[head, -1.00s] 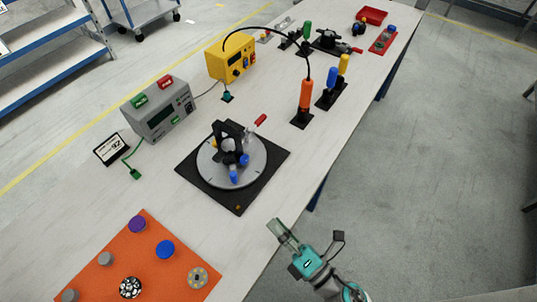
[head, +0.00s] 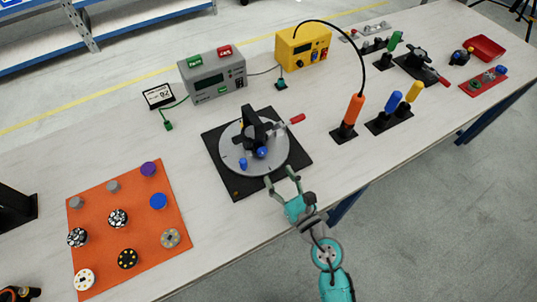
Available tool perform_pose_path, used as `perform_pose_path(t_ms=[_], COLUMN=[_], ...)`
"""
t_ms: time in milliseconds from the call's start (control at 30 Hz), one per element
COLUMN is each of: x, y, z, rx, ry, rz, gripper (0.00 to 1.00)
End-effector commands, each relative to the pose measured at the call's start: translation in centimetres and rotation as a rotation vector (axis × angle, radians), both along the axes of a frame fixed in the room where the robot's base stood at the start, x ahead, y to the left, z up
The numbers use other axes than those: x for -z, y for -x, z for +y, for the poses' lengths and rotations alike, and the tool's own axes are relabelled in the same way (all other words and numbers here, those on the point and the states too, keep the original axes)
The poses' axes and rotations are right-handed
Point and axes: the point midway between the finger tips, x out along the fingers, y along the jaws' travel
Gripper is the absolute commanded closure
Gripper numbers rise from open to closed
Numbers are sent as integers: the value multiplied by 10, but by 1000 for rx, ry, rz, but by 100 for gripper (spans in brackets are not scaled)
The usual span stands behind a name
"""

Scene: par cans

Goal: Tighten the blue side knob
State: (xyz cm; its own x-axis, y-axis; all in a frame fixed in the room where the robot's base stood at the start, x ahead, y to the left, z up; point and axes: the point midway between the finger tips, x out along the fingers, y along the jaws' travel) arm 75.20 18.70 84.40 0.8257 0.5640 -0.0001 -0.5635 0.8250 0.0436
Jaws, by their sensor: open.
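A black fixture (head: 251,124) stands on a round grey plate (head: 230,149), which lies on a square black base (head: 288,128). A blue knob (head: 262,152) sits low on the near side of the fixture. A second small blue piece (head: 243,163) stands on the plate to its left. I cannot tell for sure which one is the side knob. My gripper (head: 280,177) is open and empty at the near right edge of the black base. Its fingers point toward the fixture and are apart from both blue pieces.
A red-handled lever (head: 296,119) sticks out right of the fixture. An orange mat (head: 140,237) at left holds several knobs. An orange-handled tool (head: 352,110) stands at right. A grey instrument (head: 213,75) is behind. Bare tabletop lies left of the base.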

Motion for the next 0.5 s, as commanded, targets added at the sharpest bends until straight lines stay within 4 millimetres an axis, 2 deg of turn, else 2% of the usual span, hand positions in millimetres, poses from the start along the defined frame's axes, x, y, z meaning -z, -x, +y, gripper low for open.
perform_pose_path(t_ms=[300,500], x=[-1,0], y=[-44,-62], z=[31,42], rx=[-2,-1], ry=[-2,-2], rz=[-1,1], gripper=[43,43])
